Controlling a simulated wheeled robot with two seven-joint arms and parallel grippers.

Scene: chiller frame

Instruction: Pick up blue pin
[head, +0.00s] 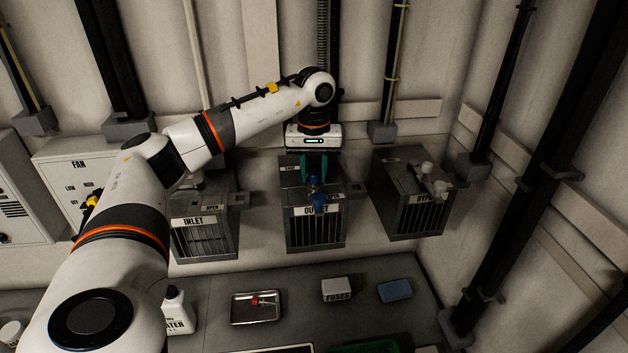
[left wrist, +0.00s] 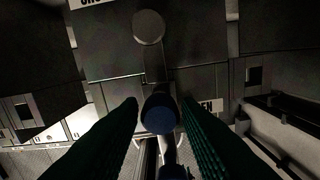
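My left gripper (head: 315,170) is above the middle box, labelled OUTLET (head: 317,235), with its green fingers pointing down. The blue pin (head: 319,203) shows as blue round parts on top of this box, just below and in front of the fingers. In the left wrist view, a round blue pin head (left wrist: 160,114) lies between the two fingers (left wrist: 162,108), with a small gap on each side. A second blue part shows at the bottom edge there. The fingers are apart and hold nothing that I can see. My right gripper is not in view.
The INLET box (head: 205,240) stands left of the middle box. A third box (head: 410,208) with pale round knobs stands right. Below, a bench holds a metal tray (head: 256,308) with a small red item, a FUSES box (head: 337,289), a blue block (head: 395,290) and a white bottle (head: 177,312).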

